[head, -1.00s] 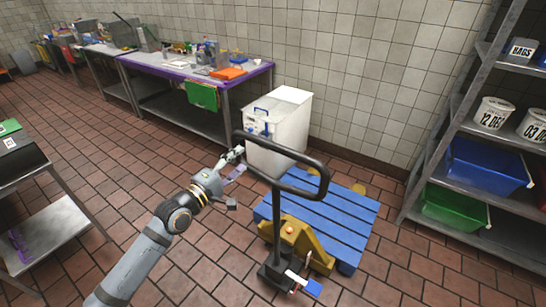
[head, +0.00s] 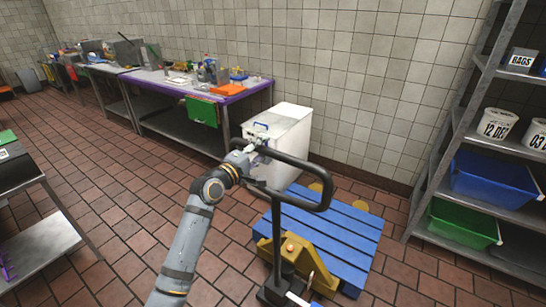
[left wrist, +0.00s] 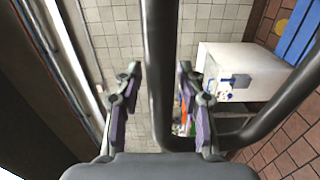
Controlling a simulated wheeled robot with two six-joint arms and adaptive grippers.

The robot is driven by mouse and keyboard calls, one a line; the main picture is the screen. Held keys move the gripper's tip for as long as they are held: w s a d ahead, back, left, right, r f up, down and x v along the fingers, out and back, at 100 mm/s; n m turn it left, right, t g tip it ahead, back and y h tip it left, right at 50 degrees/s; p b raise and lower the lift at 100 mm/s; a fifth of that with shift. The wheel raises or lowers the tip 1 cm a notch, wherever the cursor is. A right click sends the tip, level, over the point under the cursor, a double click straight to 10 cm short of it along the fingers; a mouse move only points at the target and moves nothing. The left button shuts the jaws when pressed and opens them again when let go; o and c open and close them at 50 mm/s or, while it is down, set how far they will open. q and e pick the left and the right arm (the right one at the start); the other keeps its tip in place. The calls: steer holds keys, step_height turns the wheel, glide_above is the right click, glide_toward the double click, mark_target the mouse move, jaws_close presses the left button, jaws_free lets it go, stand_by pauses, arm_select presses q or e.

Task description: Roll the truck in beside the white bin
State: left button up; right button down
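The pallet truck has a yellow body (head: 298,258) and a black upright with a looped handle (head: 326,190). A blue slatted pallet (head: 345,235) sits over its forks. The white bin (head: 291,143) stands against the wall, behind and left of the pallet; it also shows in the left wrist view (left wrist: 235,62). My left gripper (head: 262,150) is at the left side of the handle loop. In the left wrist view, the handle bar (left wrist: 160,50) passes between the fingers (left wrist: 158,78), which stand apart on either side of it. My right gripper is out of view.
A steel rack (head: 425,190) with blue and green tubs and white buckets stands at right. A purple-edged worktable (head: 245,88) runs along the wall left of the bin. Another steel table (head: 45,240) is at left. Tiled floor between is clear.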

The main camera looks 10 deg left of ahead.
arm_select(q)
jaws_close()
steer(key=shift+f, duration=0.2)
steer(key=shift+w, duration=0.1)
stand_by(0.5)
